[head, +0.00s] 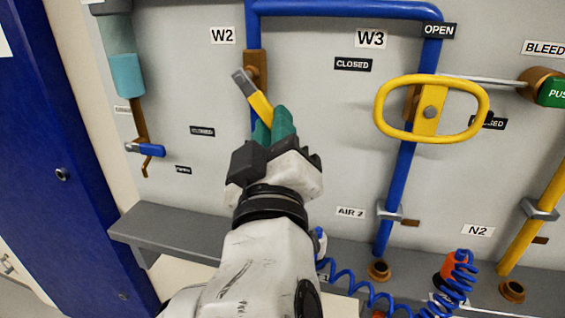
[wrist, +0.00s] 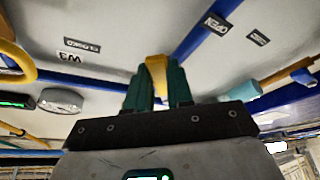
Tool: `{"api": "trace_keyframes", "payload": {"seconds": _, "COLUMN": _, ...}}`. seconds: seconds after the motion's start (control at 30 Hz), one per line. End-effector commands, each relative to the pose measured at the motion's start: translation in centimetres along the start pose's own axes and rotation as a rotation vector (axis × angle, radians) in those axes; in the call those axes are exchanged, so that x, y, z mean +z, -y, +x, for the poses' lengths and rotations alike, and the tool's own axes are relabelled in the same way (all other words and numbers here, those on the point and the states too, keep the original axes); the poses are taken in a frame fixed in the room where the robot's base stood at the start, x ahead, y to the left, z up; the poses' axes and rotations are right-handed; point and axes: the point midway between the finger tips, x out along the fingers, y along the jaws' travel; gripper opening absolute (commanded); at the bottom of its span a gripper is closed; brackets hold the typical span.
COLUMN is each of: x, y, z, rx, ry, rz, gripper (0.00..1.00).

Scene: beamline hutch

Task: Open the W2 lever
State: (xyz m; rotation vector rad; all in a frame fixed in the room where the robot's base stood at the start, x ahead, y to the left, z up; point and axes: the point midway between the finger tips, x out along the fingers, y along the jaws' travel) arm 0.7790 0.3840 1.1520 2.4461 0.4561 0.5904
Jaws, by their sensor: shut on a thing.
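The W2 lever has a grey metal arm (head: 244,83) and a yellow grip (head: 261,107). It slants from upper left to lower right across the brown valve body (head: 257,62) on the blue pipe, under the W2 label (head: 222,35). My gripper (head: 274,123) is shut on the yellow grip with its green fingers. In the wrist view the yellow grip (wrist: 156,66) sits between the fingers (wrist: 157,88). An OPEN label (wrist: 215,23) lies on the blue pipe there. The lower part of the lever is hidden by my fingers.
To the right are a yellow oval W3 handle (head: 382,101) and a CLOSED label (head: 352,64). A blue-handled lever (head: 150,152) hangs at left. A grey ledge (head: 170,234) juts out below. A blue coiled hose (head: 345,277) lies at lower right.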

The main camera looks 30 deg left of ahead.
Motion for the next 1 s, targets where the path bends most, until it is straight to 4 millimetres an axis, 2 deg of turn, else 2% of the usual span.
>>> {"api": "trace_keyframes", "payload": {"seconds": 0.03, "x": 0.8, "y": 1.1, "z": -0.3, "rx": 0.012, "ry": 0.001, "rz": 0.033, "gripper": 0.0}}
{"api": "trace_keyframes", "payload": {"seconds": 0.4, "x": 0.4, "y": 3.1, "z": -0.2, "rx": 0.119, "ry": 0.002, "rz": 0.293, "gripper": 0.0}}
{"api": "trace_keyframes", "payload": {"seconds": 0.7, "x": -0.3, "y": 4.2, "z": 0.2, "rx": 0.193, "ry": 0.004, "rz": 0.473, "gripper": 0.0}}
{"api": "trace_keyframes", "payload": {"seconds": 1.0, "x": -0.9, "y": 4.7, "z": 0.5, "rx": 0.239, "ry": 0.006, "rz": 0.581, "gripper": 0.0}}
